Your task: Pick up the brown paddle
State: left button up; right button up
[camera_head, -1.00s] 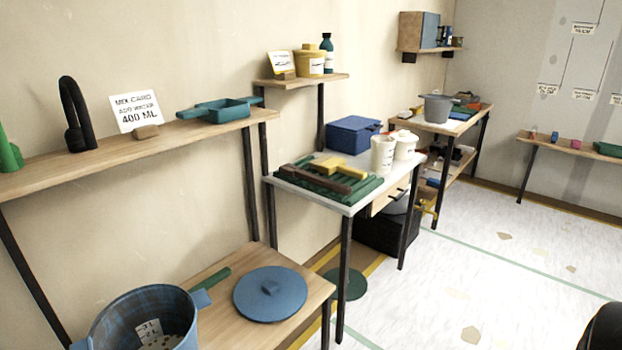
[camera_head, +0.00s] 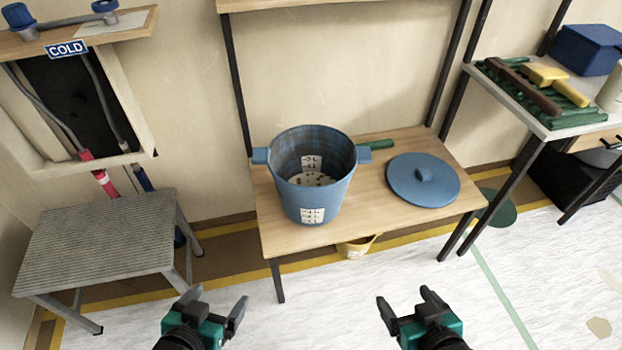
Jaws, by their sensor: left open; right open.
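A long brown tool (camera_head: 527,88), which looks like the brown paddle, lies on the green rack (camera_head: 510,88) on the white-topped table at the upper right. A yellow tool (camera_head: 556,84) lies beside it. My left gripper (camera_head: 214,302) is open and empty at the bottom, in front of the low wooden table. My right gripper (camera_head: 406,298) is open and empty over the white floor, to the right of the left one. Both grippers are far from the brown tool, below and to the left of it.
A blue bucket (camera_head: 316,190) and a blue lid (camera_head: 422,180) are on the low wooden table (camera_head: 380,217). A green handle lies behind the bucket. A grey step stool (camera_head: 98,240) stands at left. A small yellow bucket (camera_head: 357,247) sits beneath the table. Floor in front is clear.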

aim_at(496, 65)
jog(key=i+l+u, duration=0.2)
jog(key=l+u, duration=0.15)
jog(key=l, duration=1.05)
jog(key=l+u, duration=0.3)
jog(key=l, duration=1.1)
